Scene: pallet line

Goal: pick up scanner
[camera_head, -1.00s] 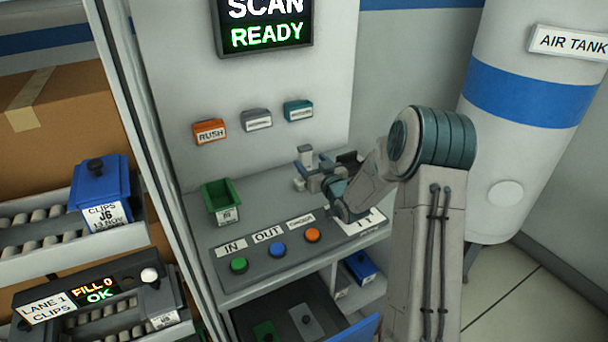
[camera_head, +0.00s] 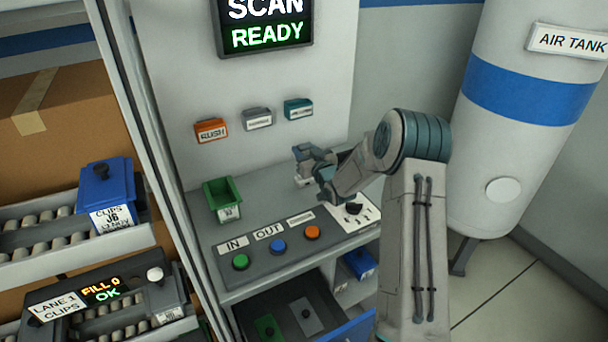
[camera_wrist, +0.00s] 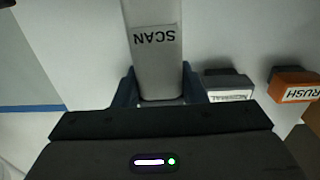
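The scanner (camera_wrist: 155,65) is a pale grey, block-like body with a "SCAN" label, which reads upside down in the wrist view. It lies between the two blue-grey fingers of my gripper (camera_wrist: 160,88), which press close on both its sides. In the head view my gripper (camera_head: 310,168) is over the back of the grey counter, right of the green bin. There the scanner is mostly hidden by the gripper, and I cannot tell whether it touches the counter.
The green bin (camera_head: 222,199) stands on the counter (camera_head: 262,205). Green, blue and orange buttons line its front. Orange RUSH (camera_head: 211,130), grey (camera_head: 257,118) and teal (camera_head: 298,109) holders are on the wall behind. An open drawer (camera_head: 290,310) is below; the air tank (camera_head: 520,130) stands right.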

